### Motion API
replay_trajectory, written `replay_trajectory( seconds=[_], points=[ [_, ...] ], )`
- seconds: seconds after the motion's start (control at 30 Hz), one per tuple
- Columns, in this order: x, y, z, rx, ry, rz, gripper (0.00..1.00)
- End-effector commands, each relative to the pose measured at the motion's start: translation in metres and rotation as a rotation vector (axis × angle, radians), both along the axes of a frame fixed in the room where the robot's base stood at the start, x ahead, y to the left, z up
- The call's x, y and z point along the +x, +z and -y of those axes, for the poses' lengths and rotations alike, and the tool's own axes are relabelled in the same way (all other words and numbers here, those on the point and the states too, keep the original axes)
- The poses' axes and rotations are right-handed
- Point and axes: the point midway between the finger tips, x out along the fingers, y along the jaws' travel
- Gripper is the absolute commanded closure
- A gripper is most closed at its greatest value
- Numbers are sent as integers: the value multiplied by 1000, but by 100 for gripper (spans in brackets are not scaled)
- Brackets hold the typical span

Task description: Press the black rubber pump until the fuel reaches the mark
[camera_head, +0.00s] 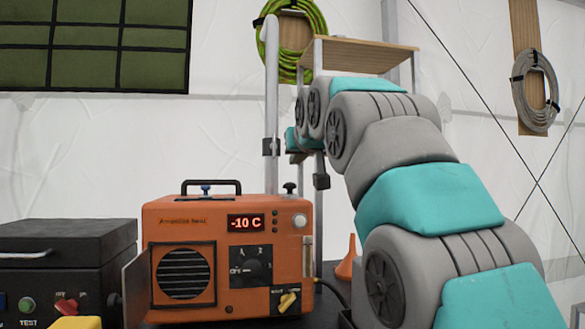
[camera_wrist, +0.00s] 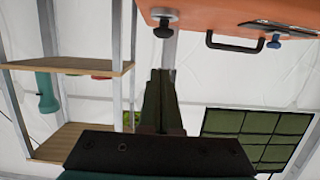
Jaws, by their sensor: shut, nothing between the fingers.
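The orange heater (camera_head: 180,222) stands on a dark surface, with its display reading "-10 C". The black rubber pump (camera_head: 290,187) is a small knob on its top right. The pump also shows in the wrist view (camera_wrist: 165,24), where the heater is upside down at the top edge. A narrow upright strip (camera_head: 308,255), perhaps the fuel gauge, is on the front right; its level and mark are too small to read. My gripper (camera_wrist: 161,72) is shut and empty, its fingertips pointing toward the pump and apart from it. I cannot make out the fingers in the head view.
A blue knob (camera_head: 206,189) and black handle (camera_head: 211,184) are on the heater's top. A black case (camera_head: 75,240) stands left, an orange funnel (camera_head: 346,262) right. A metal-post shelf (camera_head: 365,50) is behind, close to my arm.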

Motion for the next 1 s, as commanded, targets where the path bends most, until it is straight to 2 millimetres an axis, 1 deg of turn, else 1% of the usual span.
replay_trajectory(
  seconds=[0.03, 0.1, 0.2, 0.3, 0.43, 1.0],
  points=[
    [-11, 2, 3, 1, -1, 3, 100],
    [-22, 5, 7, 1, -1, 3, 100],
    [-37, 11, 11, 1, -1, 6, 100],
    [-46, 14, 13, 2, 0, 6, 100],
    [-49, 14, 14, 1, 0, 4, 100],
    [-49, 13, 14, 0, 0, 3, 100]
  ],
)
